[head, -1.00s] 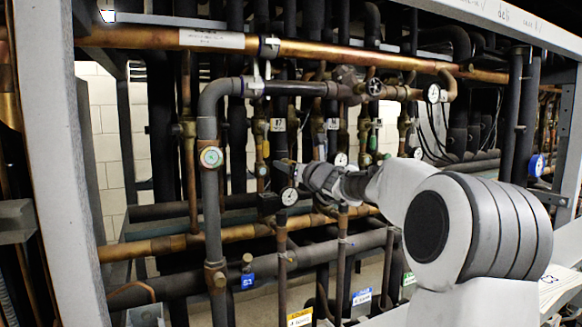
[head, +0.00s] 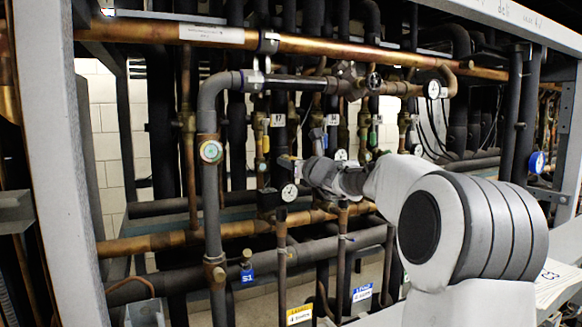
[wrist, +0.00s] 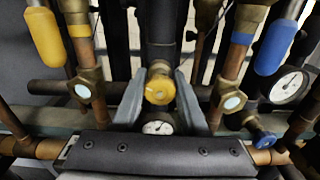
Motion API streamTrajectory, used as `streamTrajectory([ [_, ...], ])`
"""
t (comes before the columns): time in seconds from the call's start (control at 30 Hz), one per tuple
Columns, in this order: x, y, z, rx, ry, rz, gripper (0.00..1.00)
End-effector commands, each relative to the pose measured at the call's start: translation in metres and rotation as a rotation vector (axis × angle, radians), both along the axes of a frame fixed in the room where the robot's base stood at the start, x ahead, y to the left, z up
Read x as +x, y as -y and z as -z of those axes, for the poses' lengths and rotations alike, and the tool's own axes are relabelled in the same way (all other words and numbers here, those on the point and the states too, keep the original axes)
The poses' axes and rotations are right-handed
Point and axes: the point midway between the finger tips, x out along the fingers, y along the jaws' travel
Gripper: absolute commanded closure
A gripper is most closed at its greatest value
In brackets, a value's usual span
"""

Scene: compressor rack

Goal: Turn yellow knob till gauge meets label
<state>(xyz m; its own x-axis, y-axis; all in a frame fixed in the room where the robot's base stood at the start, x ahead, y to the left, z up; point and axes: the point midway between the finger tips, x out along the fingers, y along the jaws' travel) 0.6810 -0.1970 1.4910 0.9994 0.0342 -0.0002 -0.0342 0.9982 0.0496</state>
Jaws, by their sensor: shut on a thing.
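The yellow knob (wrist: 159,88) is in the middle of the wrist view, facing the camera. My gripper (wrist: 159,80) has one grey finger on each side of it and is shut on it. A small white round gauge (wrist: 158,127) sits just below the knob in the wrist view, partly cut off by my gripper body. In the head view a white gauge with a dark needle (head: 289,193) is beside my gripper (head: 288,164); the knob is hidden there. A yellow-and-white label (head: 300,315) hangs low below that gauge; its text is too small to read.
A yellow lever handle (wrist: 45,36) and a blue lever handle (wrist: 275,52) flank my gripper. A blue knob (wrist: 265,138) and another gauge (wrist: 290,85) are at the right. Copper pipes and a blue label (head: 362,293) crowd the rack.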

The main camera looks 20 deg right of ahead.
Motion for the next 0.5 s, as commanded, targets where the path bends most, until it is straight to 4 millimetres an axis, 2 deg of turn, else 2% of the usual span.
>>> streamTrajectory([
  [0.5, 0.0001, -0.0009, 0.0049, -0.466, 0.017, 0.000, 1.00],
])
